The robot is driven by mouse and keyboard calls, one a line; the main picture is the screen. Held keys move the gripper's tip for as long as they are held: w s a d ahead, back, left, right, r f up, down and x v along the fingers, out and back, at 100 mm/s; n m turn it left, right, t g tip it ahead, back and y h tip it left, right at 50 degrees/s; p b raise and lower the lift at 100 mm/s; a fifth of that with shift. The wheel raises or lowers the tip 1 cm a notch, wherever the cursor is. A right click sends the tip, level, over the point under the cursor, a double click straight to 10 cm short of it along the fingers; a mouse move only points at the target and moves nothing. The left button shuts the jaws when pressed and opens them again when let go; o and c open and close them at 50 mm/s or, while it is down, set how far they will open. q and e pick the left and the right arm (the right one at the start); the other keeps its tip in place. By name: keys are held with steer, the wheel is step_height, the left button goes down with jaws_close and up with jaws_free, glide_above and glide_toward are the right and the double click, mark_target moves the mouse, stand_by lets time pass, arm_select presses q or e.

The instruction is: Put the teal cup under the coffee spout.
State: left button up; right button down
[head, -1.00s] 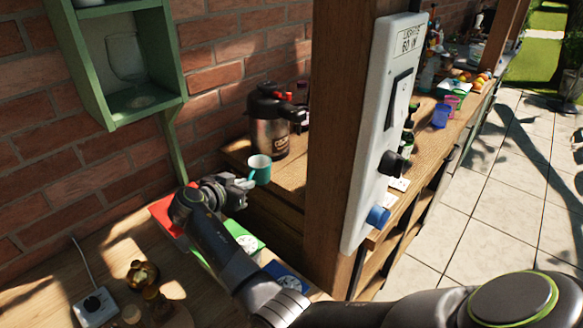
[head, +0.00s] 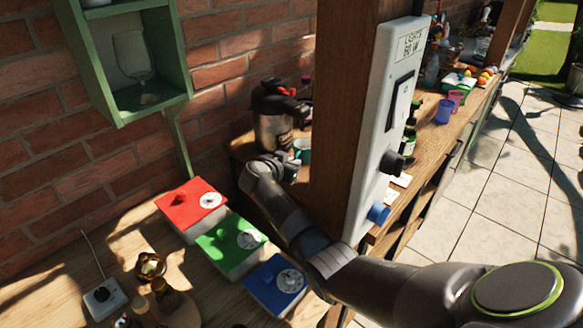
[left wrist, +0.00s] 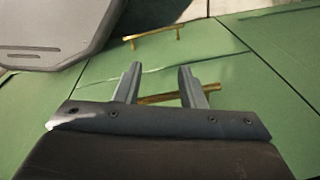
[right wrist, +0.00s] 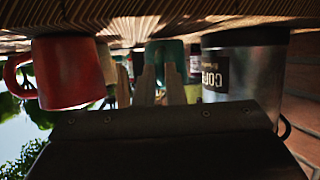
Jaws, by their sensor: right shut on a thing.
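The teal cup (head: 303,150) is at the right gripper (head: 291,166) in the head view, partly hidden by the gripper and the wooden post. In the right wrist view, which is upside down, the teal cup (right wrist: 165,54) is at the fingertips of my right gripper (right wrist: 160,82), which is shut on it. The coffee dispenser (head: 272,135), steel with a dark top, stands close behind the cup; its labelled body also shows in the right wrist view (right wrist: 245,75). Its spout is hard to make out. My left gripper (left wrist: 160,82) is open and empty, before green drawers.
A thick wooden post (head: 345,110) with a light-switch panel (head: 393,125) stands right of the gripper. A red mug (right wrist: 68,75) is near in the right wrist view. Red (head: 180,215), green (head: 222,254) and blue (head: 262,292) boxes sit on the near table.

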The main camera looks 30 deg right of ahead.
steer(key=shift+f, duration=0.3)
steer(key=c, duration=1.5)
jaws_free()
steer(key=shift+a, duration=0.1)
steer(key=b+v, duration=0.2)
steer(key=v, duration=1)
